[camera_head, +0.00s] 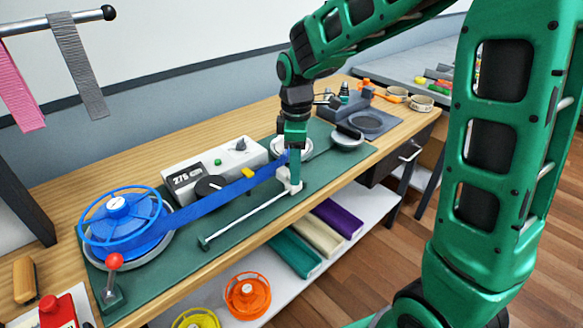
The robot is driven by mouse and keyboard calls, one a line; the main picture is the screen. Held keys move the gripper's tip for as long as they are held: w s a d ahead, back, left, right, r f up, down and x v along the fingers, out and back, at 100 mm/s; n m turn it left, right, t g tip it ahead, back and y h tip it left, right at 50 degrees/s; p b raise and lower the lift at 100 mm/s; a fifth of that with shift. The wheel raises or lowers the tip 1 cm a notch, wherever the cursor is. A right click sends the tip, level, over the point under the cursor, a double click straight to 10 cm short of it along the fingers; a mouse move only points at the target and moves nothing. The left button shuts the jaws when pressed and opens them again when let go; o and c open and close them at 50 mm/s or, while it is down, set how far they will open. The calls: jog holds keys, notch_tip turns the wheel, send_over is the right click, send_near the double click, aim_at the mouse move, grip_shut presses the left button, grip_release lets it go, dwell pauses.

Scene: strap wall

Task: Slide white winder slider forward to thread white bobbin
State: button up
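The white winder slider (284,177) sits at the right, far end of a thin white rail (246,219) on the green winder board. Whether the strap's end reaches into the bobbin is hidden.
A control box (190,180) with a black knob stands behind the strap. A red-knobbed lever (114,262) is at the board's front left. A round device (347,138) and a grey scale (366,122) stand to the right. Orange (247,297) and yellow spools lie on the lower shelf.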

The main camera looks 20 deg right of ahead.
notch_tip(320, 180, up, 11)
jog(key=shift+f, duration=0.15)
dwell(0.5)
jog(key=s+d+f+m, duration=0.2)
jog(key=s+d+m, duration=0.7)
jog(key=s+d, duration=0.25)
jog(key=s+d+f+m, duration=0.2)
jog(key=s+m, duration=0.3)
jog(key=s, duration=0.3)
jog(key=s+d+f+m, duration=0.3)
jog(key=s+d+m, duration=0.2)
jog(key=s+m, duration=0.1)
jog(key=shift+s+d+f, duration=0.2)
jog(key=shift+s+d, duration=0.1)
jog(key=shift+s, duration=0.55)
